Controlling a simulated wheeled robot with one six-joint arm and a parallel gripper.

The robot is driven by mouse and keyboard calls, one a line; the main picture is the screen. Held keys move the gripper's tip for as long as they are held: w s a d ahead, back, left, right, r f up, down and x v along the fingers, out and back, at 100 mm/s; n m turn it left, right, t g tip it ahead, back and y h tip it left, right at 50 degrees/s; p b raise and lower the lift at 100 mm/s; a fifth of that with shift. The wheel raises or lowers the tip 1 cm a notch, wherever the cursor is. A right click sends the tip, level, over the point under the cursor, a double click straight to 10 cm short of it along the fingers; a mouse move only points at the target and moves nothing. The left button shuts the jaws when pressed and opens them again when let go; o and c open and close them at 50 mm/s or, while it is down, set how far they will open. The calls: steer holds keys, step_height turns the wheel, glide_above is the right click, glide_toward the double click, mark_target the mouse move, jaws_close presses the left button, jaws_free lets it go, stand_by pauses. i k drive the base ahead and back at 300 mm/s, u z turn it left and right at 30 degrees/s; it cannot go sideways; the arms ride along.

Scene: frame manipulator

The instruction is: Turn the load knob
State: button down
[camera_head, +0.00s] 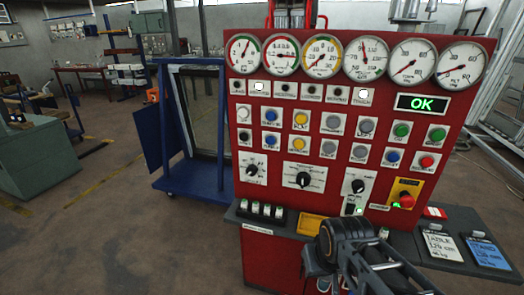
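Three black rotary knobs on white plates sit in a row low on the red control panel (390,140): a left knob (252,170), a middle knob (303,179) and a right knob (358,186). Their labels are too small to read, so I cannot tell which is the load knob. My gripper (328,243) is dark grey, at the bottom centre-right, below the middle and right knobs and apart from them in the picture. Its fingers are hard to make out, and whether they are open or shut is unclear.
Several dial gauges (322,56) line the panel top. A green "OK" display (422,104) is lit at right. A red emergency button (406,199) stands out beside the right knob.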

mark_target(251, 169)
steer(key=u, duration=0.05)
steer(key=k, duration=0.4)
steer(key=u, duration=1.2)
steer(key=i, duration=1.05)
steer(key=z, duration=0.55)
